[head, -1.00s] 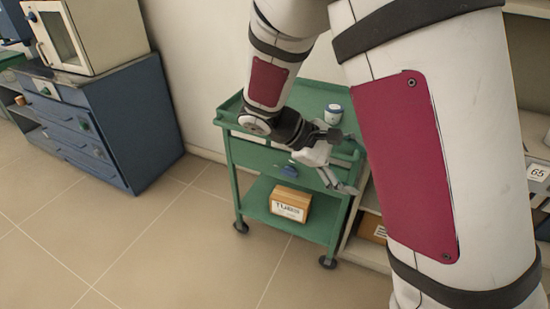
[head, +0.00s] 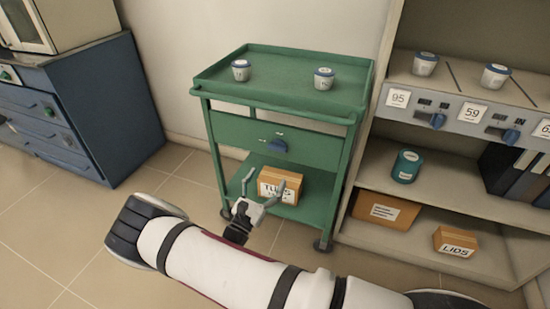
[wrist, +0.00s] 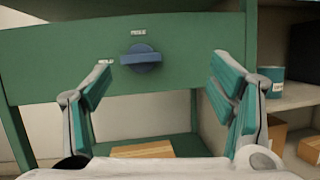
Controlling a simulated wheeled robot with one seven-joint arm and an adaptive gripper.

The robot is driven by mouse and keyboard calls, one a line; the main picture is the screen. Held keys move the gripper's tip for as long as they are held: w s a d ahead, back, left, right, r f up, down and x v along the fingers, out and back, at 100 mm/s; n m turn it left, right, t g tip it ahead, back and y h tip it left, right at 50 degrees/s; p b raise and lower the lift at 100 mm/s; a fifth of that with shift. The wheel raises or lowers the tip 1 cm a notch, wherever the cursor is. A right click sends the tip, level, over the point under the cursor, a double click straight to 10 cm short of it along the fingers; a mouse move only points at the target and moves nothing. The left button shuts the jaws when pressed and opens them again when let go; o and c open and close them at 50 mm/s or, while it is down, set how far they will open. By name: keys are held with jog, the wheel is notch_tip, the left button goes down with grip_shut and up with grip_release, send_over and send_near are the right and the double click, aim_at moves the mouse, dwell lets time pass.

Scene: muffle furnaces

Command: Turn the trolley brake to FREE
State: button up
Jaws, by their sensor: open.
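The green trolley (head: 225,128) stands against the wall. Its front panel carries a blue brake knob (head: 278,146). In the wrist view the knob (wrist: 142,58) has its grip bar lying roughly level. One small label (wrist: 138,32) sits above the knob and another (wrist: 105,62) to its left; their print is too small to read surely, though the left one looks like HOLD. My gripper (head: 264,182) is open and empty, in front of the trolley and below the knob in the head view. In the wrist view the knob shows between the fingers (wrist: 160,64), apart from both.
Two lidded white jars (head: 241,71) (head: 324,79) stand on the trolley top. A TUBES box (head: 280,184) sits on its lower shelf. A shelf unit (head: 440,185) with dials and boxes stands close on the right. A blue cabinet (head: 95,100) is at left; the floor between is clear.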

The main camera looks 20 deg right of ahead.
aim_at(276, 150)
jog(key=w+d+n+b, duration=0.1)
jog(key=w+d, duration=0.1)
jog(key=w, duration=0.1)
jog(key=w+d+r+t+y+b, duration=0.1)
jog(key=w, duration=0.3)
jog(key=w+d+n+t+y+b, duration=0.1)
jog(key=w+d, duration=0.1)
jog(key=w, duration=0.1)
jog(key=shift+w+d+r+n, duration=0.3)
jog(key=shift+w+d+r, duration=0.05)
jog(key=shift+r, duration=0.05)
jog(key=c, duration=1.1)
